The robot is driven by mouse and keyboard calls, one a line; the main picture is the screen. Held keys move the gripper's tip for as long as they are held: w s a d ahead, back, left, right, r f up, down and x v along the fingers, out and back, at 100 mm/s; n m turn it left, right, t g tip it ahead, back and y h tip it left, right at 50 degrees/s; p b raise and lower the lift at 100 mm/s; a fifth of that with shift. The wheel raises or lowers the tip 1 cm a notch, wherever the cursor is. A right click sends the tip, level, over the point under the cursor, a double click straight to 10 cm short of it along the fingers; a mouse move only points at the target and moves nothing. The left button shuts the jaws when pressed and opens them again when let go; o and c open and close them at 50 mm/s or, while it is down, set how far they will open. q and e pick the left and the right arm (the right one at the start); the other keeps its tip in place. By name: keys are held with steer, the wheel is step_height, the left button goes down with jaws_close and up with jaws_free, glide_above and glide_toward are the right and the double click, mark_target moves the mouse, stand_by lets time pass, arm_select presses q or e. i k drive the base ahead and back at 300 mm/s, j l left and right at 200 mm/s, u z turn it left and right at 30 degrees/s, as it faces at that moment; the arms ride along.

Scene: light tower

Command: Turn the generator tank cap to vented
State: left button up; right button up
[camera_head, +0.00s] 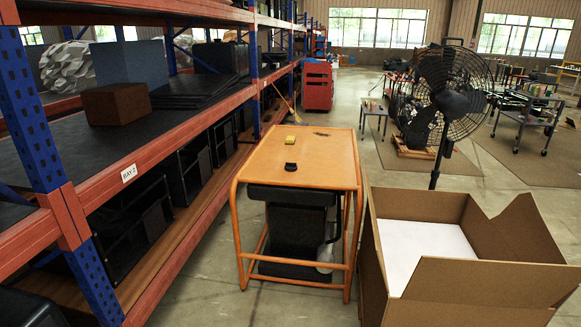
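The generator (300,158) stands on the floor in the middle of the view, with an orange tubular frame and a broad flat orange top. A small black cap-like piece (291,167) sits on that top, near its middle; I take it for the tank cap. Its vent setting is too small to read. Black machinery (295,225) shows inside the frame below the top. Neither of my grippers is in view.
A small yellow item (293,139) lies on the top behind the cap. An open cardboard box (470,275) stands close at the right front. Blue and orange shelving (150,155) runs along the left. A fan (448,90) stands behind right. Some floor is clear left of the generator.

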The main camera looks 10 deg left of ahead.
mark_target(289, 166)
steer(key=i+j, duration=0.9)
steer(key=i, duration=0.15)
steer(key=i+j, duration=0.9)
steer(key=i+l+z, duration=0.05)
steer(key=i, duration=0.1)
